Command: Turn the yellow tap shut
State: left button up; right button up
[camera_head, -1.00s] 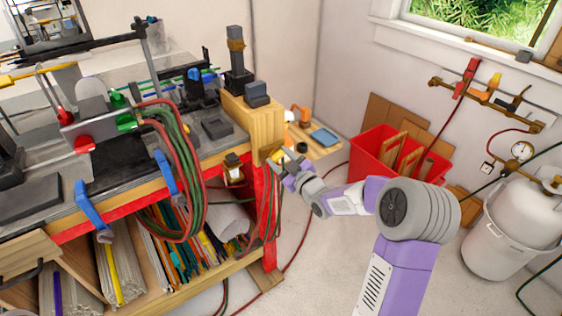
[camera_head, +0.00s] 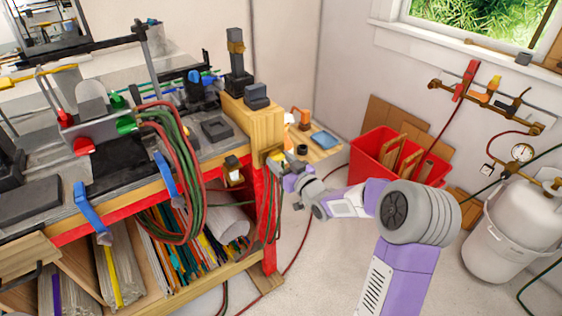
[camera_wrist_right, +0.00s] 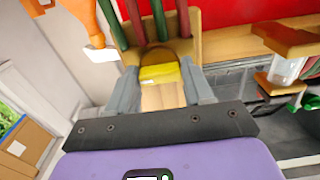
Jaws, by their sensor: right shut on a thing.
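The yellow tap (camera_wrist_right: 160,73) shows in the right wrist view as a yellow handle in front of a wooden post, with red and green hoses just beyond it. My right gripper (camera_wrist_right: 159,84) has its two grey fingers on either side of the tap and is shut on it. In the head view my right gripper (camera_head: 277,163) is at the bench's right end, beside the wooden corner post. There the tap is too small and covered to make out clearly. My left gripper is not in view.
Red and green hoses (camera_head: 178,165) hang along the bench front, and more hang at its right leg, close to my gripper. A red bin (camera_head: 372,148) and a white gas cylinder (camera_head: 508,228) stand to the right. The floor between is mostly clear.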

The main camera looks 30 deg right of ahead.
jog(key=o, duration=1)
jog(key=s, duration=0.5)
jog(key=s+p, duration=0.1)
jog(key=s, duration=0.1)
jog(key=shift+s+d, duration=0.3)
